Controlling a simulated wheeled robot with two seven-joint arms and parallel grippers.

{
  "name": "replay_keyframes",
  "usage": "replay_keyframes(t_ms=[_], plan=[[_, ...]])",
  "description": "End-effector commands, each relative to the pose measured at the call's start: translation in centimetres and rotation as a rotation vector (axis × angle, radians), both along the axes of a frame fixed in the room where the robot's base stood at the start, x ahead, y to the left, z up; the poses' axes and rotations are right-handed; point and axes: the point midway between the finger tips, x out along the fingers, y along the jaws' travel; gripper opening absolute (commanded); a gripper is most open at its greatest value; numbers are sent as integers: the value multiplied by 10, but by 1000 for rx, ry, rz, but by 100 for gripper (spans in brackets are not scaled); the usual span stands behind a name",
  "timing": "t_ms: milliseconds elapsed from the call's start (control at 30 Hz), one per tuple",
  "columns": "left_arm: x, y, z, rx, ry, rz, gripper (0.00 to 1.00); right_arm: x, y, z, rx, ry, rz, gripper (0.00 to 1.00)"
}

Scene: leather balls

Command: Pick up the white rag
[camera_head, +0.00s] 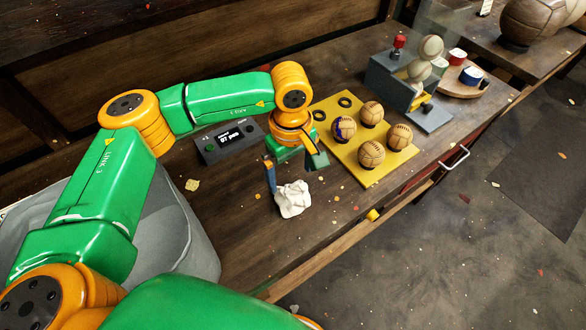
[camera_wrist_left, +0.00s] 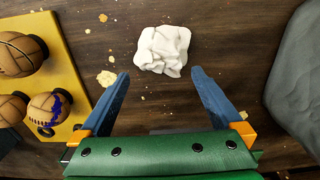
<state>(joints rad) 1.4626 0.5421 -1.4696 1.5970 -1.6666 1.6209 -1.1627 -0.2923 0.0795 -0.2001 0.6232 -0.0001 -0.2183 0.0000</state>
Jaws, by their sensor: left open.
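The white rag (camera_head: 292,199) lies crumpled on the wooden table, just left of the yellow board. In the left wrist view the rag (camera_wrist_left: 163,50) sits at the top middle, beyond the fingertips and roughly centred between them. My left gripper (camera_head: 296,172) is above the table beside the rag, with its two blue fingers spread. In the left wrist view the gripper (camera_wrist_left: 158,78) is open and nothing is between its fingers. My right gripper is not in view.
A yellow board (camera_head: 376,174) holding several leather balls (camera_head: 371,154) lies right of the rag. A dark control box (camera_head: 230,141) with a small display stands behind left. A grey bin (camera_head: 190,240) stands at the table's near left. Bare table surrounds the rag, with small scraps.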

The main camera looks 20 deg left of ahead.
Motion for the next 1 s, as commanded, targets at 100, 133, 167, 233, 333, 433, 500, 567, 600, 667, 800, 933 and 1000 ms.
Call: replay_keyframes(t_ms=[100, 133, 167, 233, 333, 433, 500, 567, 600, 667, 800, 933, 1000], plan=[[-1, 0, -14, -1, 7, 1, 100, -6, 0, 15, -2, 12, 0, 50], [-1, -1, -18, 0, 6, 1, 100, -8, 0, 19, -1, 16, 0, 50], [-1, -1, -24, -1, 9, 1, 100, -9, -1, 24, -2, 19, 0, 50], [0, -1, -40, 0, 8, 1, 100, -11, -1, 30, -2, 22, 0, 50], [1, -1, -57, -2, 5, 2, 100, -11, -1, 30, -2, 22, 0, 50], [1, -1, -63, -3, 2, 2, 100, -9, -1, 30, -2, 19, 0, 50], [1, -1, -63, -4, 2, 2, 100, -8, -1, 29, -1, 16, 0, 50], [1, -1, -63, -4, 2, 2, 100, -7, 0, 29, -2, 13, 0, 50], [1, -1, -63, -3, 2, 2, 92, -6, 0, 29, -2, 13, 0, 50], [1, -1, -63, -3, 2, 3, 76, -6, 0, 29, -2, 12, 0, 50], [1, -1, -63, -4, 3, 3, 38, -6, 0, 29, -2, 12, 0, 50], [1, -1, -62, -4, 3, 3, 35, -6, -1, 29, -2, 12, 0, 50], [1, -1, -62, -5, 2, 3, 35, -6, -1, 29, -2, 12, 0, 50]])
